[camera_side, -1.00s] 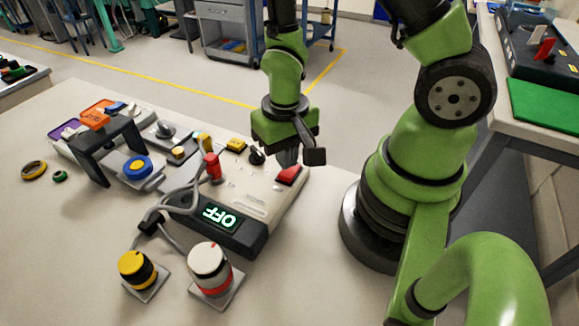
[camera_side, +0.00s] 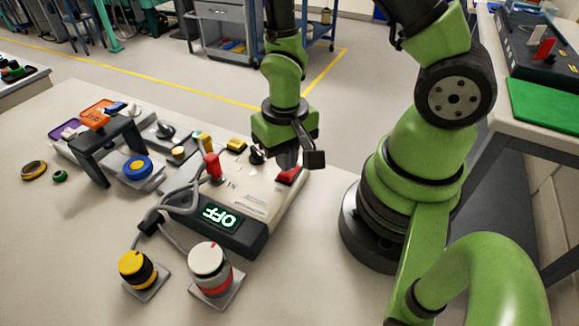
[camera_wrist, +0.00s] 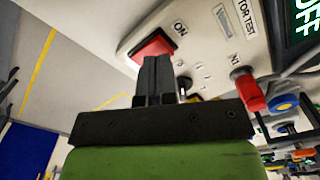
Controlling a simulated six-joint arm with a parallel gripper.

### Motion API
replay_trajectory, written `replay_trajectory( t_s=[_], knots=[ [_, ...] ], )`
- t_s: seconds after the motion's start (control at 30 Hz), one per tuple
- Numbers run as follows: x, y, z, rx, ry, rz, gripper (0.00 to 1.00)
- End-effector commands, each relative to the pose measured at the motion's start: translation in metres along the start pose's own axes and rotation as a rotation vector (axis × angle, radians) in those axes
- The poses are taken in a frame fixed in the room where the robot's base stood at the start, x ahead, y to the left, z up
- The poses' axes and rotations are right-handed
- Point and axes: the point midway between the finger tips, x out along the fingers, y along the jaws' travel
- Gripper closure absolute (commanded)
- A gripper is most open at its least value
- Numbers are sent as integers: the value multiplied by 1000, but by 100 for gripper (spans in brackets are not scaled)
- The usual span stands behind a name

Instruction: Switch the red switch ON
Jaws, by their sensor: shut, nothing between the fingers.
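The red switch (camera_side: 289,176) is a rocker at the right end of a pale control box (camera_side: 262,193). My gripper's dark fingers hide part of it in the side view. In the wrist view the red switch (camera_wrist: 152,46) sits in a dark frame beside the word ON. A lit display (camera_side: 221,216) on the box's front reads OFF, upside down in the side view. My gripper (camera_side: 287,162) is shut and empty, its tips at the switch. In the wrist view my gripper (camera_wrist: 155,62) overlaps the switch's near edge. I cannot tell whether the tips touch it.
Two knobs, yellow-black (camera_side: 137,268) and white-red (camera_side: 209,265), stand in front. A dark arch (camera_side: 110,150) and several small parts are at left.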

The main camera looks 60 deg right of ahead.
Motion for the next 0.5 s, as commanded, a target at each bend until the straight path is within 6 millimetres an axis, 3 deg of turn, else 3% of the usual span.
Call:
replay_trajectory(
  t_s=[0.5],
  knots=[
    [8, 0, 0, 0, -1, 0, 100]
  ],
)
